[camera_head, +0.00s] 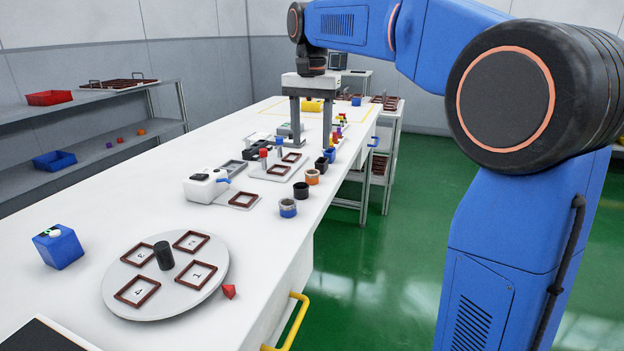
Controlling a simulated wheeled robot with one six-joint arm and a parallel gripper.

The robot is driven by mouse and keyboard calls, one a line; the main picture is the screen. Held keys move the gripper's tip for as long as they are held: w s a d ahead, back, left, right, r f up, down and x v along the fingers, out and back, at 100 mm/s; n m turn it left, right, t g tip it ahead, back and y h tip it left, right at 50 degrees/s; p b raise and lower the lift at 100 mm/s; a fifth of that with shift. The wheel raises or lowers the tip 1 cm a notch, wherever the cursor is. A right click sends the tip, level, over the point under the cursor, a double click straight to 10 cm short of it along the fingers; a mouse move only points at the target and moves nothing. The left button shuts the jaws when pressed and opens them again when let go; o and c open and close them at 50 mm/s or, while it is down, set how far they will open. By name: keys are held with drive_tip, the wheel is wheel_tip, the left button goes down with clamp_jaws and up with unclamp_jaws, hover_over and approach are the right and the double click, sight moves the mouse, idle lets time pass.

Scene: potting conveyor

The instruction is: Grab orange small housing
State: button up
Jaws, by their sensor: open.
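A small round orange housing (312,177) with a dark top stands upright near the right edge of the white table. A black round housing (301,190) and a blue-and-grey one (288,208) stand in front of it in a row. Behind it are dark and blue square housings (325,160). My gripper (311,142) points down over the table, farther back than the orange housing and apart from it. Its two grey fingers are wide apart. I cannot tell whether anything small stands between them.
A white device (205,187) stands left of the housings. A shelf (90,160) at left holds bins and small coloured pieces.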

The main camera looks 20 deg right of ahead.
sight(312, 177)
drive_tip(key=shift+w+d+f, duration=0.1)
drive_tip(key=shift+f, duration=2.25)
drive_tip(key=shift+w+d+f, duration=0.1)
drive_tip(key=shift+f, duration=2.25)
drive_tip(key=c, duration=1.1)
